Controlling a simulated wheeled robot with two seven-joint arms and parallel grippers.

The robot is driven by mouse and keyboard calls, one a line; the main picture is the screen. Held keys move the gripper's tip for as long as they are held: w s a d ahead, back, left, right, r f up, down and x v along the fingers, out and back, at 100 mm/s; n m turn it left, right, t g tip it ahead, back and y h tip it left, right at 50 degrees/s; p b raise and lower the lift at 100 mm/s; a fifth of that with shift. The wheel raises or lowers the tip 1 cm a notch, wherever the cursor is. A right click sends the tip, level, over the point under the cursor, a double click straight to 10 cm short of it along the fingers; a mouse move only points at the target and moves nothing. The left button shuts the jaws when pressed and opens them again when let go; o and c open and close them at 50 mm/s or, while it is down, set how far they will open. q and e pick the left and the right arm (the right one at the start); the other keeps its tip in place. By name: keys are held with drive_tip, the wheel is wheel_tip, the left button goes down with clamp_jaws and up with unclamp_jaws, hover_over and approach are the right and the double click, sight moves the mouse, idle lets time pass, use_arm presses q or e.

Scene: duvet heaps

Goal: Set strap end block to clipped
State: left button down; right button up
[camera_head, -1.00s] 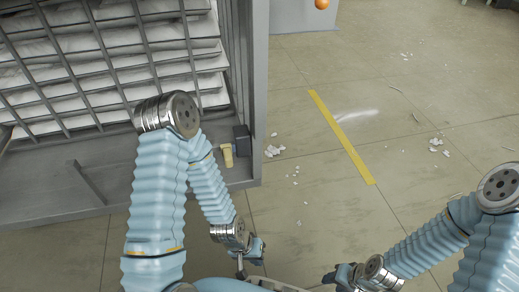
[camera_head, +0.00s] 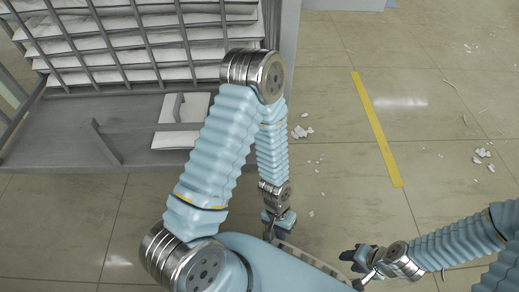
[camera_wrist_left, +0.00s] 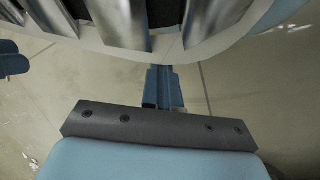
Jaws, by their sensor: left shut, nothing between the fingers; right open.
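No strap end block can be made out now. The grey rack's right end (camera_head: 283,50), beside where a small tan block showed earlier, is partly hidden by my left arm. My left gripper (camera_head: 270,232) hangs low over the floor, in front of and below the rack, apart from it. It is shut and empty; its blue fingers also show together in the left wrist view (camera_wrist_left: 163,90). My right gripper (camera_head: 350,262) is low at the lower right, open and empty, away from the rack.
The rack's barred shelves hold white layered bedding (camera_head: 150,58). A white piece (camera_head: 172,140) lies on the grey lower ledge (camera_head: 60,125). White scraps (camera_head: 302,132) and a yellow floor stripe (camera_head: 376,130) are on the tiles. Open floor lies right of the rack.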

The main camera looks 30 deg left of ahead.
use_arm(q)
drive_tip(key=w+a+r+m+y, duration=0.4)
drive_tip(key=r+y, duration=0.3)
drive_tip(key=y, duration=0.5)
drive_tip(key=w+d+r+t+y, duration=0.2)
drive_tip(key=w+r+t+y, duration=0.1)
drive_tip(key=r, duration=0.5)
drive_tip(key=w+d+r+n+t+y, duration=0.1)
drive_tip(key=w+r+t+y, duration=0.2)
drive_tip(key=r+y, duration=0.2)
wheel_tip(320, 180, up, 3)
drive_tip(key=shift+d+f+t, duration=0.1)
drive_tip(key=shift+d+t, duration=0.2)
drive_tip(key=shift+d, duration=0.1)
